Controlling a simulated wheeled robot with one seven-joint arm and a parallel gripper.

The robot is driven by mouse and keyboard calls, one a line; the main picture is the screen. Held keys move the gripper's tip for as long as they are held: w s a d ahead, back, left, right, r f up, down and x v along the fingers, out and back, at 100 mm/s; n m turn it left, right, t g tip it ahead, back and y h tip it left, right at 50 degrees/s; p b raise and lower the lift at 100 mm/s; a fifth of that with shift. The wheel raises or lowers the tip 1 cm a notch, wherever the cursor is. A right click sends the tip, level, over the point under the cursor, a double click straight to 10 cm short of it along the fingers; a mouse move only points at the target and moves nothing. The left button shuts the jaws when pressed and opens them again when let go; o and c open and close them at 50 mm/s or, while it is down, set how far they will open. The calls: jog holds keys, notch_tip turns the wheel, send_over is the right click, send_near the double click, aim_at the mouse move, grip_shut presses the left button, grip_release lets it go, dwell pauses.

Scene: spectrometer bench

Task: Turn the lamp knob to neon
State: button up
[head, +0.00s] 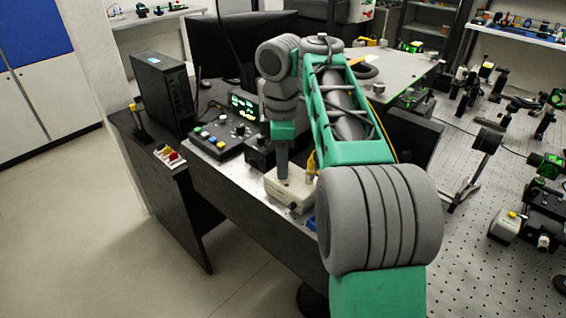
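A cream box (291,189) stands on the bench near its front edge. A small dark knob (294,208) shows low on its front face. I cannot read any label, so I cannot tell whether it is the lamp knob or where it is set. My arm reaches over the bench and bends down, and my gripper (283,165) is a narrow grey shape at or just above the left part of the cream box. Its fingers are too small to make out, and I cannot tell whether it touches the box.
A control panel (220,138) with coloured buttons and a green-lit display (243,106) stand left of my gripper. A black box (260,153) is close beside it. A computer tower (163,92) and monitor (236,46) are behind. A perforated optical table (450,245) lies right. Floor is clear front left.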

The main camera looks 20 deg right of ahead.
grip_shut()
dwell(0.3)
jog(key=shift+m, duration=0.4)
jog(key=m+b, duration=0.1)
jog(key=m, duration=0.3)
jog(key=shift+m+b, duration=0.3)
jog(key=shift+m, duration=2.2)
jog(key=shift+r, duration=0.1)
jog(key=shift+o, duration=0.7)
grip_release()
